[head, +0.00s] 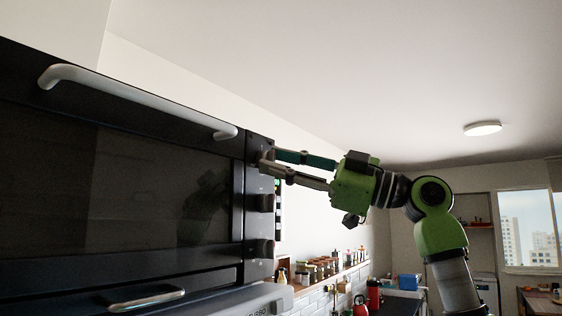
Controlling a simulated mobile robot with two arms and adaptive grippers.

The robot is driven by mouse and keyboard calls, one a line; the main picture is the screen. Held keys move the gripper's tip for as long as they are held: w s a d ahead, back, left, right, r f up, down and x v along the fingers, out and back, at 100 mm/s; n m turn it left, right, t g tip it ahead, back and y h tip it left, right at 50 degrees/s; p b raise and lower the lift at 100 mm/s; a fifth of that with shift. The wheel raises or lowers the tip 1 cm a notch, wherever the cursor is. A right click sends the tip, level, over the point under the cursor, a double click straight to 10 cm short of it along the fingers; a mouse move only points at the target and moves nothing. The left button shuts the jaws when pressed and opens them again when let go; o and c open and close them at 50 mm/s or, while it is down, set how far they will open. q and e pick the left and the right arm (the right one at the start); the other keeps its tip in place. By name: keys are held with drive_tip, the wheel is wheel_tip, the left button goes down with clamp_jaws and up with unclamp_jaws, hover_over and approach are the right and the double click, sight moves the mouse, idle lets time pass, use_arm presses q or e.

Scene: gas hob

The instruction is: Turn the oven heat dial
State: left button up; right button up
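The black oven (120,185) fills the left of the head view. Its dials are in a column on a narrow panel right of the door. The middle dial (264,202) and the lower dial (264,248) show clearly. The top dial (265,156) is partly hidden by my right gripper (269,160). That gripper's two fingers, one dark green and one grey, point left and reach the top dial. The fingers are apart, with their tips at or around the dial; I cannot tell whether they press on it. My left gripper is not in view.
A long silver handle (140,100) juts from the oven's top edge, and a second handle (147,299) is lower left. A wall shelf with jars (318,268), a red container (373,294) and a window (528,228) are farther back.

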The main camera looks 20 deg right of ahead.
drive_tip(key=c, duration=0.5)
